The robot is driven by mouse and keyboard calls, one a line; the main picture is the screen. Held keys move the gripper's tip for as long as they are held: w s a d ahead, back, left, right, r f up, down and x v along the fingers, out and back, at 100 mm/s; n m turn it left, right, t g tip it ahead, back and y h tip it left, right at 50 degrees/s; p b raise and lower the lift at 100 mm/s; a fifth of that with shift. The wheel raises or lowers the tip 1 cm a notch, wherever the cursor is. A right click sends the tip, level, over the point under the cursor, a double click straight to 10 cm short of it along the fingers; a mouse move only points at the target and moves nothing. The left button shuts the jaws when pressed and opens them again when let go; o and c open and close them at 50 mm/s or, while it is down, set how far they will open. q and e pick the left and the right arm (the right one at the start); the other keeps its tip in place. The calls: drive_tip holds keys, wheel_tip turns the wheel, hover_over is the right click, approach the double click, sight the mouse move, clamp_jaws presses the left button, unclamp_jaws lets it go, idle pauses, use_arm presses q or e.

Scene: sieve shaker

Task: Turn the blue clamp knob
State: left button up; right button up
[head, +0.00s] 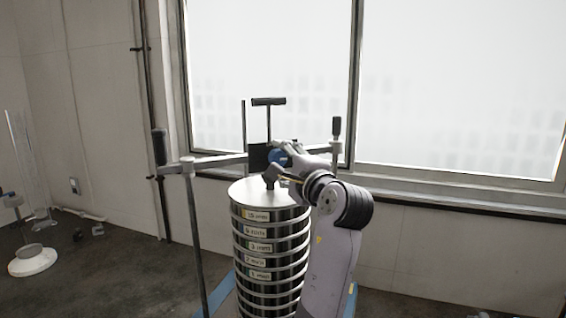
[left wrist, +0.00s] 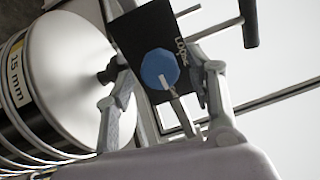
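The blue clamp knob (head: 278,157) sits near the black plate on the clamp bar, above the lid of the sieve stack (head: 270,245). In the left wrist view the knob (left wrist: 160,68) is a blue, many-sided disc with a pale pointer mark, in front of a black plate with white lettering (left wrist: 150,28). My left gripper (head: 284,170) reaches in at the knob and partly covers it. In the left wrist view its fingers (left wrist: 165,78) are spread, one on each side of the knob, with gaps showing. I cannot tell how deep they reach. My right gripper is not in view.
The clamp crossbar (head: 215,161) runs between upright rods with black handles (head: 159,147). A black T-handle (head: 268,101) rises behind the knob. A window fills the back wall. A white-based stand (head: 33,261) is far left.

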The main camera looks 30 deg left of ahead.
use_arm(q)
drive_tip(key=shift+s+d, duration=0.1)
drive_tip(key=shift+d, duration=0.05)
drive_tip(key=v, duration=0.7)
drive_tip(key=shift+d, duration=0.15)
idle(0.5)
